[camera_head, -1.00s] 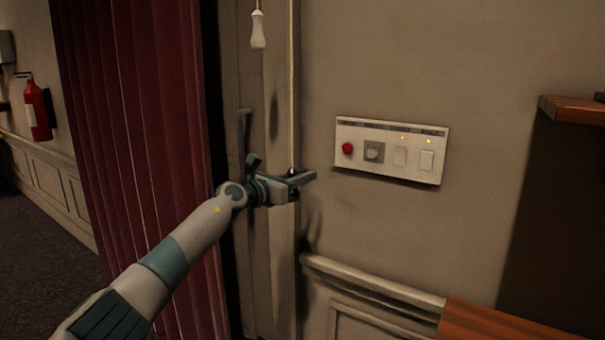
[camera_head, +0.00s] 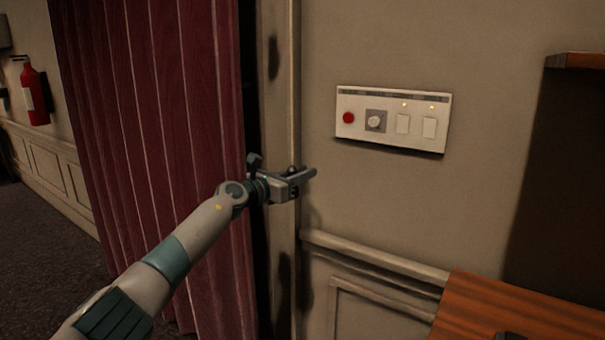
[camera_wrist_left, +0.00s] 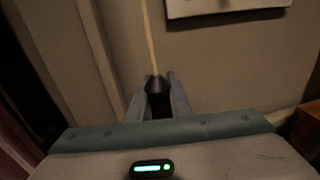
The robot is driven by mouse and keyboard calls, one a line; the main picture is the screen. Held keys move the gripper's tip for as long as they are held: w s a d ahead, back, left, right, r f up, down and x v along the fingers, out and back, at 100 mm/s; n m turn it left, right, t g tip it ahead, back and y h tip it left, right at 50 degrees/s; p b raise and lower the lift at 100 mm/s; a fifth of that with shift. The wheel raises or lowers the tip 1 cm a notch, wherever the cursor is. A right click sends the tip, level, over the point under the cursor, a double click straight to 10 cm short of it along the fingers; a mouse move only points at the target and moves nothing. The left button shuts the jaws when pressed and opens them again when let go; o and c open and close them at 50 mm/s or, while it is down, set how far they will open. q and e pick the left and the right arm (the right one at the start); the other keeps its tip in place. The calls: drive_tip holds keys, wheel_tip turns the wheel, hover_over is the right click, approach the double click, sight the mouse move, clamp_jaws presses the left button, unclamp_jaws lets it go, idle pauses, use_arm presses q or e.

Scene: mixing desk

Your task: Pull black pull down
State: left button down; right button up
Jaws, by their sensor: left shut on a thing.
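My left gripper (camera_head: 298,184) is in front of the narrow wall strip beside the curtain, below and left of the switch panel. In the left wrist view, its jaws (camera_wrist_left: 158,92) are shut on the black pull (camera_wrist_left: 156,84), whose dark tapered top shows between the fingers. A pale cord (camera_wrist_left: 149,35) runs straight up from the pull. In the head view only a small dark top of the black pull (camera_head: 292,170) shows at the jaws; the gripper hides the rest. My right gripper is not in view.
A white switch panel (camera_head: 390,141) with a red button, a knob and two switches is on the wall to the right. A dark red curtain (camera_head: 165,130) hangs at left. A wooden desk top (camera_head: 500,312) is at lower right. A fire extinguisher (camera_head: 36,95) hangs far left.

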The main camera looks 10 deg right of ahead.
use_arm(q)
drive_tip(key=shift+f, duration=0.1)
drive_tip(key=c, duration=1.6)
unclamp_jaws()
drive_tip(key=shift+a, duration=0.15)
